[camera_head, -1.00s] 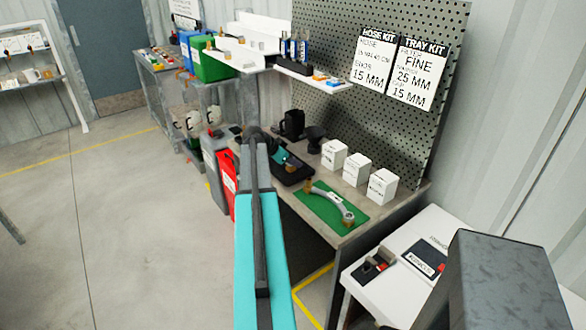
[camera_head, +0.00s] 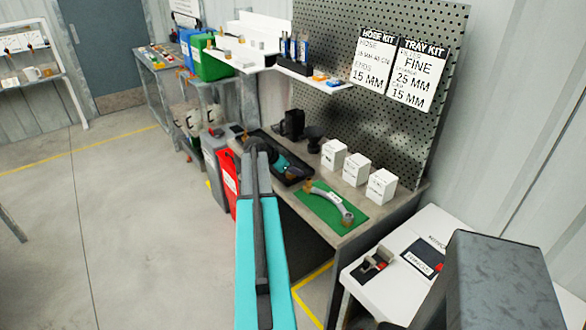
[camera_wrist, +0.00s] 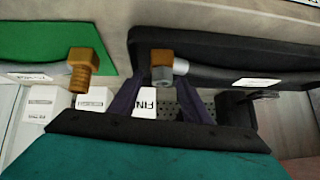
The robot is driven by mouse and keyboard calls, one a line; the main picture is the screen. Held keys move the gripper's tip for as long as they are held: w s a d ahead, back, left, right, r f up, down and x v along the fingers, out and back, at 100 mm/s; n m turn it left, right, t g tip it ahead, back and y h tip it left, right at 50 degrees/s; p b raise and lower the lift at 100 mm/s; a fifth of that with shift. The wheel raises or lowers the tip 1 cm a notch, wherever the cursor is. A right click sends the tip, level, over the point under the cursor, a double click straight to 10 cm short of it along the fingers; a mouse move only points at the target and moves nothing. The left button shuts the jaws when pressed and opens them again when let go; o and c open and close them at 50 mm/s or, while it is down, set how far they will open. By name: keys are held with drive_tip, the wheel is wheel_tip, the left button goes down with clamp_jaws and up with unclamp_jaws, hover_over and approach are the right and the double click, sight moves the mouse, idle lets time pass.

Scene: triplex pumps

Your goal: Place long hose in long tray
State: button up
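In the head view, a black tray (camera_head: 262,137) lies on the bench, partly hidden by my arm. In the wrist view, the same tray (camera_wrist: 215,43) holds a hose end (camera_wrist: 163,64) with a brass nut and a grey metal piece. Most of this hose is hidden or dark. My gripper (camera_wrist: 162,88) has its two dark fingers apart, one on each side below that hose end in the picture. I see nothing clamped between them. In the head view my gripper (camera_head: 288,168) is over the tray, its fingertips unclear.
A green mat (camera_head: 352,210) beside the tray carries another curved grey hose (camera_head: 330,200) with brass ends. White boxes (camera_head: 357,167) stand behind it. A dark object (camera_head: 292,123) stands behind the tray. Pegboard (camera_head: 375,120) with kit signs rises at the back.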

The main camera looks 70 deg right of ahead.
drive_tip(key=shift+r, duration=0.1)
drive_tip(key=b+v, duration=0.3)
drive_tip(key=v, duration=0.9)
idle(0.9)
